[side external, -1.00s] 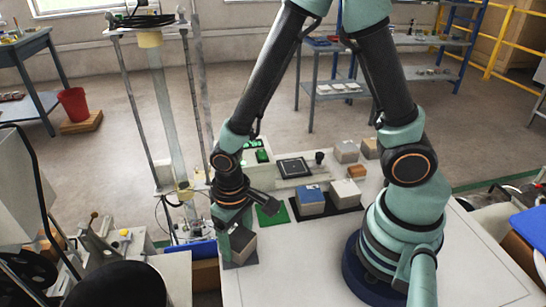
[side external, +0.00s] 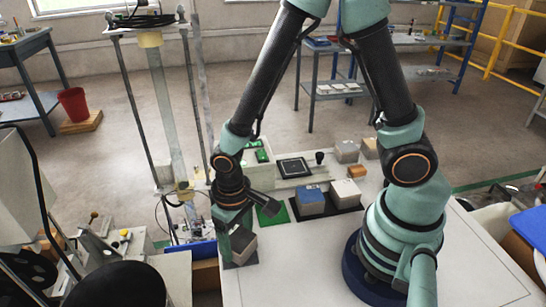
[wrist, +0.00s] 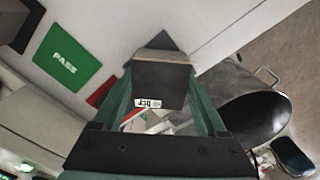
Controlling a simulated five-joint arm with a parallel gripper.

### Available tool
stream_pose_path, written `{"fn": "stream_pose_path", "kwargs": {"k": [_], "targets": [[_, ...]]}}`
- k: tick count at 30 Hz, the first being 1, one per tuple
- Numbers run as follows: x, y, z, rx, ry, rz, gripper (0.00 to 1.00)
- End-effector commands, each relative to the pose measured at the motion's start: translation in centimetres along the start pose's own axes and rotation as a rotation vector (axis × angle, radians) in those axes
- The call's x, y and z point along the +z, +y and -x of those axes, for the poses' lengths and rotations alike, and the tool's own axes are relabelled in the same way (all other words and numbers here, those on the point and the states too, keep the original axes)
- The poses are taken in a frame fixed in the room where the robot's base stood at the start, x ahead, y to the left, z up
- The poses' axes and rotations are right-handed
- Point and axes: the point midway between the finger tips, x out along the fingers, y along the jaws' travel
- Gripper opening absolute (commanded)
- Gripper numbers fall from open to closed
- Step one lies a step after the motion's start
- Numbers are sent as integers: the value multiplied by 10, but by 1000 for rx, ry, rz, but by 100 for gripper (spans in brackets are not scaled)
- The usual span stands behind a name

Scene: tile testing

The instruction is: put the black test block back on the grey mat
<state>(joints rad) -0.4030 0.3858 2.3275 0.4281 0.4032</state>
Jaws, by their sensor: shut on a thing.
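My gripper (side external: 238,238) is shut on the black test block (side external: 244,246) at the near left corner of the white table. In the wrist view the black test block (wrist: 160,86) sits between the teal fingers of my gripper (wrist: 165,100), with a small white label on its lower edge. The grey mat (side external: 240,263) shows under and around the block in the side view. In the wrist view a dark grey corner of the mat (wrist: 165,42) shows beyond the block. Most of the mat is hidden, and I cannot tell whether the block touches it.
A green PASS mat (wrist: 66,58) lies beside the block, also in the side view (side external: 271,214). A red patch (wrist: 102,93) is partly hidden. A blue-topped block (side external: 312,197) and a white-topped block (side external: 345,190) stand further right. The table's front right is clear.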

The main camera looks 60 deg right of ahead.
Motion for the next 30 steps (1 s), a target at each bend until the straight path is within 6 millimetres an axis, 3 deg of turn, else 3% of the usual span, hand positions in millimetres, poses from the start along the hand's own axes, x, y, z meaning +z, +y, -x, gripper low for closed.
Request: {"fn": "stream_pose_path", "kwargs": {"k": [8, 9, 11, 23, 30], "targets": [[0, 0, -3, 0, 1, 0, 0], [0, 0, -3, 0, 1, 0, 82], [0, 0, -3, 0, 1, 0, 100], [0, 0, -2, 0, 0, 0, 100], [-1, 0, 12, -1, 3, 0, 100]]}}
